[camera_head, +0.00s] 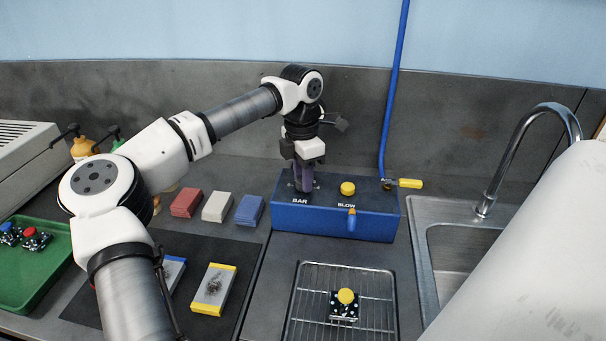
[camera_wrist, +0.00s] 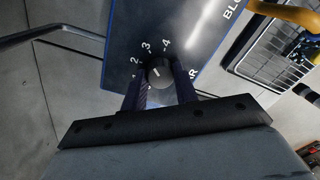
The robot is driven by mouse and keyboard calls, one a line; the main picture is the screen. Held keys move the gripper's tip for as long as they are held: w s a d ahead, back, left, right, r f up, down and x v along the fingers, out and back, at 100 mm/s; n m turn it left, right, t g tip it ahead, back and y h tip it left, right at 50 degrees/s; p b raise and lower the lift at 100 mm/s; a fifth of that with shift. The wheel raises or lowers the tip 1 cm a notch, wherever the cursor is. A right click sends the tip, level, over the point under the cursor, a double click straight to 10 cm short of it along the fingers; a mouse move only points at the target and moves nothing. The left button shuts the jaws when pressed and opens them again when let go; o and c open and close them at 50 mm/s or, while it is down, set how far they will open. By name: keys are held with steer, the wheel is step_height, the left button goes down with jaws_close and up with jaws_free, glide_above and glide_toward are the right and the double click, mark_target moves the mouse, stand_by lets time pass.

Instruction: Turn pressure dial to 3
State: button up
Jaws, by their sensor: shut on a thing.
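The pressure dial (camera_wrist: 158,72) is a dark round knob on the blue box (camera_head: 330,222), above the "BAR" label. Numbers 1 to 4 run around one side of it in the wrist view. A short pale mark shows on the knob, but I cannot tell for certain which number it points to. My gripper (camera_head: 303,184) points down over the left end of the box. In the wrist view its two dark fingers (camera_wrist: 160,88) are shut on the dial, one on each side. In the head view the fingers hide the dial.
A wire rack (camera_head: 302,306) lies in front, a sink (camera_head: 460,260) to the right, coloured blocks (camera_head: 217,206) to the left.

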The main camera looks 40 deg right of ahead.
stand_by(0.4)
steer(key=o, duration=1)
steer(key=r, duration=0.4)
steer(key=r+b, duration=0.1)
steer(key=r, duration=0.4)
steer(key=r+b, duration=0.1)
steer(key=r, duration=0.4)
steer(key=shift+w, duration=0.3)
steer(key=shift+f, duration=0.15)
